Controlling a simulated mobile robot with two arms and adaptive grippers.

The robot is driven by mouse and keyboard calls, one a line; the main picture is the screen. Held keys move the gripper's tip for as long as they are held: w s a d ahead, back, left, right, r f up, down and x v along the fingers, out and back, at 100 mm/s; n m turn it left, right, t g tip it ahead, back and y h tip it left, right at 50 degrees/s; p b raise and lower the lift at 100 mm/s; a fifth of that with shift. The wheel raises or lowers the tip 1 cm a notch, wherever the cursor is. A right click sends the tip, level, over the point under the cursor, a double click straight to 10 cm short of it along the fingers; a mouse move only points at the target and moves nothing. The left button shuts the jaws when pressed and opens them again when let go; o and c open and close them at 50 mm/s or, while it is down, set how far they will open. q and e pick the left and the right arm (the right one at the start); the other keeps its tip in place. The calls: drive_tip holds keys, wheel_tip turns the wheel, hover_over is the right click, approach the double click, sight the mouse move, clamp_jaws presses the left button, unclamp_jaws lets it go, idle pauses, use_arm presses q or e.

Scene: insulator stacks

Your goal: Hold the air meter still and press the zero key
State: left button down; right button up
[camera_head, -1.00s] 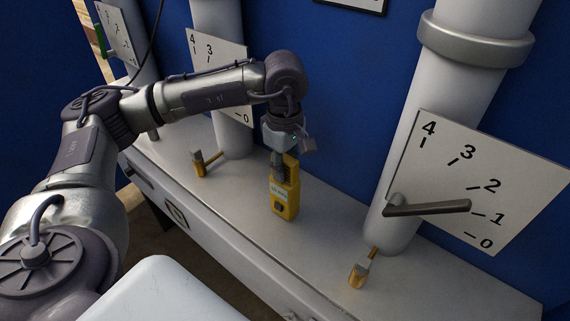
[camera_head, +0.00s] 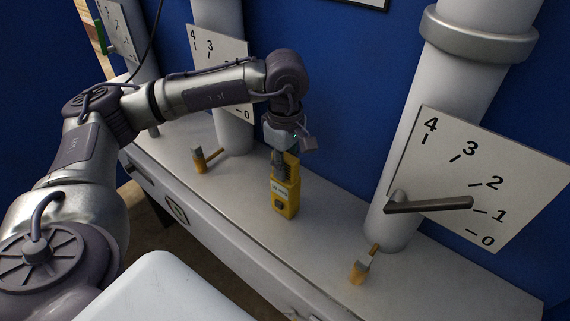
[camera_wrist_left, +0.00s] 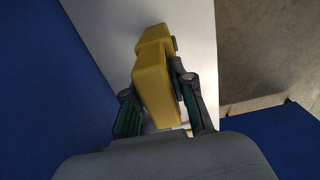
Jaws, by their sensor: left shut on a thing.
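The yellow air meter (camera_head: 286,192) stands upright on the grey bench in the head view, with a small pale display and a dark round key on its lower front. My left gripper (camera_head: 281,165) comes down on it from above and is shut on its upper part. In the left wrist view the yellow meter body (camera_wrist_left: 156,85) lies between the two fingers of my left gripper (camera_wrist_left: 160,95). The gripper hides part of the meter's top. My right gripper is in neither view.
The bench top (camera_head: 325,235) is clear around the meter. Small orange-handled valves stand left (camera_head: 204,160) and right (camera_head: 361,268) of it. White pipes with numbered scale plates (camera_head: 480,185) rise behind, and a grey lever (camera_head: 428,204) juts out at right.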

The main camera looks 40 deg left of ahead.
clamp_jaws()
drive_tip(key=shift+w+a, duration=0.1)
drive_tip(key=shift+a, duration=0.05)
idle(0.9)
